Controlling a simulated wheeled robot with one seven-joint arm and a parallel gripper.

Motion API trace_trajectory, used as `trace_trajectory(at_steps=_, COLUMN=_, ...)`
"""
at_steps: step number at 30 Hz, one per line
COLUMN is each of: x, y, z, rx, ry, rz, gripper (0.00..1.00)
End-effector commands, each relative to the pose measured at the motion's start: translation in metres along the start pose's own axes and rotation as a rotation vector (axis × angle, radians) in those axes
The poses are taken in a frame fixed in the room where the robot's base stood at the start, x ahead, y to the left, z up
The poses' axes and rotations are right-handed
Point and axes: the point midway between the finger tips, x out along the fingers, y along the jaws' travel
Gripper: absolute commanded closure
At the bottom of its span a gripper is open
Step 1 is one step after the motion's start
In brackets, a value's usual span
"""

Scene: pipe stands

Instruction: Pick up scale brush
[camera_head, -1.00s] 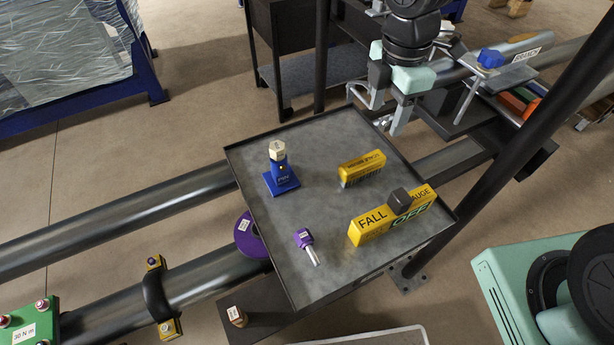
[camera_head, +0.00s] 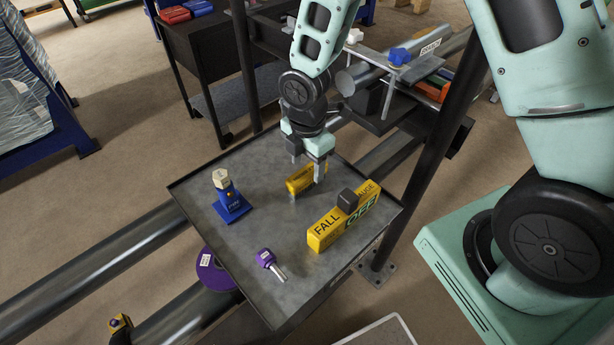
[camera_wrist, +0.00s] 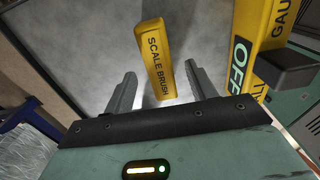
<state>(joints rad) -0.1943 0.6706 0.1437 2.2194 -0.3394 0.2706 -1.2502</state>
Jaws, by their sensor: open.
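The scale brush is a yellow block (camera_head: 299,181) lying on the grey tray (camera_head: 262,160), partly behind my gripper in the head view. In the wrist view its label "SCALE BRUSH" reads clearly on the yellow block (camera_wrist: 155,60). My gripper (camera_head: 308,170) is open and empty, pointing down over the brush. In the wrist view its two fingers (camera_wrist: 158,84) stand on either side of the brush's near end, with a gap on each side. I cannot tell how far above the brush the fingertips are.
A yellow fall gauge (camera_head: 325,229) with a black knob stands close to the right of the brush. A blue device (camera_head: 231,206) and a purple-headed tool (camera_head: 271,263) are also on the tray. A dark post (camera_head: 432,140) rises beyond the tray's right side.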

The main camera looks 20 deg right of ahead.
Motion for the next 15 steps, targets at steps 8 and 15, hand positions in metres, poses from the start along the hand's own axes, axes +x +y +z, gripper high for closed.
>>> trace_trajectory(at_steps=8, x=0.032, y=0.0, z=0.001, rx=-0.001, ry=-0.001, rz=-0.004, gripper=0.44)
trace_trajectory(at_steps=15, x=0.049, y=0.0, z=0.001, rx=-0.001, ry=0.0, rz=-0.001, gripper=0.44)
